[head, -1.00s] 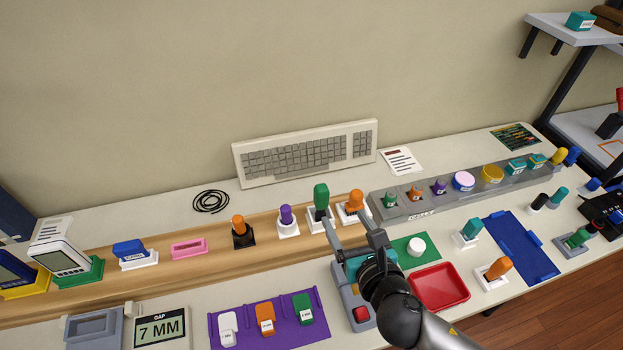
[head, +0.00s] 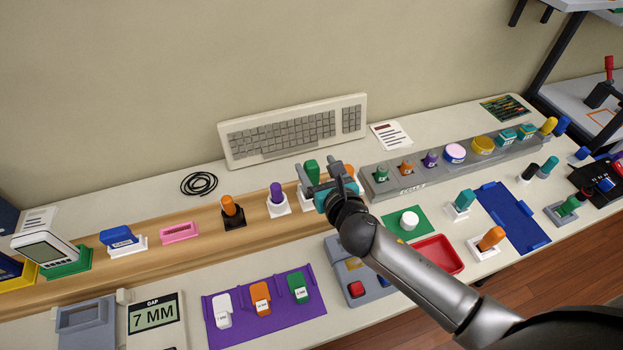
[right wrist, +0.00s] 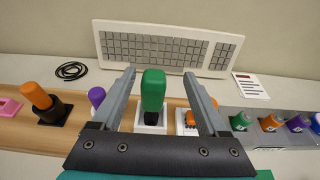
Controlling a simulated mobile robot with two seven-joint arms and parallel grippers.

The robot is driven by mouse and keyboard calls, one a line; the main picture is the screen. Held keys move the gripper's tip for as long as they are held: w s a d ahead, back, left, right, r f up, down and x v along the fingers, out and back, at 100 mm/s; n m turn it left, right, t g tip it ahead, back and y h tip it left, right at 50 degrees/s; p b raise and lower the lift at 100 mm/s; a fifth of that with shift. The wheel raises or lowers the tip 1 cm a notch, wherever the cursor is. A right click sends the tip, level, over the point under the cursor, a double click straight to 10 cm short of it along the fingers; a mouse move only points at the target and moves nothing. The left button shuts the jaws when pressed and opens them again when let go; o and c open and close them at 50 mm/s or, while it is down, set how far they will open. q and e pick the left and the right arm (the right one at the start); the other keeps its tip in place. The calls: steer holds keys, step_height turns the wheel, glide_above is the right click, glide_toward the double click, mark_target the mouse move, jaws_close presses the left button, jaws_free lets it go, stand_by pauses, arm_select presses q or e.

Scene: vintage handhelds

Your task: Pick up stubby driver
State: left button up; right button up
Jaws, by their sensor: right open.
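My right gripper (head: 322,172) is open and empty, over the back row of drivers on the wooden strip. In the right wrist view, the green-handled driver (right wrist: 152,92) stands upright in a white stand, seen between the two fingers; it also shows in the head view (head: 312,168). A short orange-handled driver (right wrist: 190,117) in a white stand is right of it, partly behind the right finger. Purple-handled (head: 276,191) and orange-handled (head: 231,206) drivers stand to the left. No readable label shows which one is the stubby driver. My left gripper is not in view.
A keyboard (head: 292,132) leans on the wall behind the row. A grey rack (head: 405,185) of small pots is to the right. A red tray (head: 440,256), green mat (head: 420,228) and purple mat (head: 265,318) lie in front. A black cable (head: 199,184) is coiled at the back.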

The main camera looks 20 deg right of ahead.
mark_target(309, 161)
steer(key=shift+a+b+x, duration=0.15)
steer(key=shift+b+x, duration=0.2)
steer(key=shift+x, duration=0.95)
steer(key=shift+a+b+x, duration=0.2)
steer(key=shift+b+x, duration=0.15)
steer(key=shift+x, duration=0.9)
steer(key=shift+c, duration=0.4)
steer(key=shift+s, duration=0.1)
jaws_close()
